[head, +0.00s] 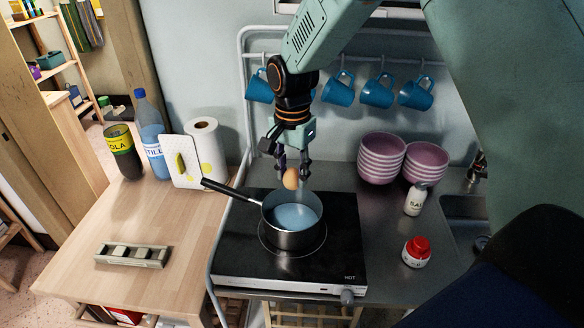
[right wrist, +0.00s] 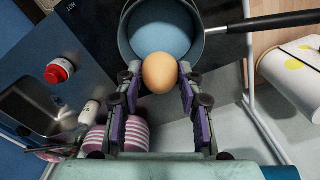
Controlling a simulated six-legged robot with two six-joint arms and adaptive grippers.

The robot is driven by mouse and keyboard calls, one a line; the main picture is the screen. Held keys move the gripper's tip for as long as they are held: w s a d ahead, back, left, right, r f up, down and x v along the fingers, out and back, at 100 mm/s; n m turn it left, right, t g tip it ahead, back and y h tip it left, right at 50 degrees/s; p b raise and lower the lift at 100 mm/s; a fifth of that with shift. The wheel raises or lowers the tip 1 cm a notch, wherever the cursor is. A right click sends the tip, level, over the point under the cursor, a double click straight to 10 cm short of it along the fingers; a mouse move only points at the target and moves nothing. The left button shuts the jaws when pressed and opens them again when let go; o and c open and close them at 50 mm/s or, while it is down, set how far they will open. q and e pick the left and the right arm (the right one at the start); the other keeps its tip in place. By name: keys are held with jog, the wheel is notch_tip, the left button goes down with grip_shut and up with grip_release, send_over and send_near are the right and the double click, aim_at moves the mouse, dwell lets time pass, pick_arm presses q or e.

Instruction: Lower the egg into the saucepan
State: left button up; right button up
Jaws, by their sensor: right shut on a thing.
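A brown egg (head: 291,179) is held between the fingertips of my right gripper (head: 292,172), above the saucepan. In the right wrist view the egg (right wrist: 160,72) sits between the two purple-padded fingers of my right gripper (right wrist: 158,80), overlapping the near rim of the pan. The saucepan (head: 291,240) is metal with a black handle (head: 228,194) pointing to the upper left, and holds bluish water (head: 290,212). It stands on a black hot plate (head: 240,262). In the right wrist view the water (right wrist: 160,30) shows beyond the egg. My left gripper is not in view.
Stacked pink bowls (head: 381,158), a white shaker (head: 415,198) and a red-lidded jar (head: 417,252) stand right of the hot plate. Blue mugs (head: 338,90) hang behind. The wooden table (head: 190,225) at left bears an egg holder (head: 132,256), paper towel (head: 205,145) and bottles (head: 152,135).

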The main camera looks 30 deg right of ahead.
aim_at(292, 183)
jog(key=shift+f, duration=0.45)
jog(key=shift+w+f+b, duration=0.35)
jog(key=shift+f+b, duration=0.05)
jog(key=shift+f, duration=0.3)
jog(key=shift+s+f+b, duration=0.3)
jog(key=shift+s+f, duration=0.05)
jog(key=shift+f, duration=0.2)
jog(key=shift+w+f+b, duration=0.3)
jog(key=shift+f, duration=0.55)
notch_tip(292, 183, down, 4)
jog(key=shift+s+f+b, duration=0.15)
jog(key=shift+f+b, duration=0.05)
jog(key=shift+b, duration=0.8)
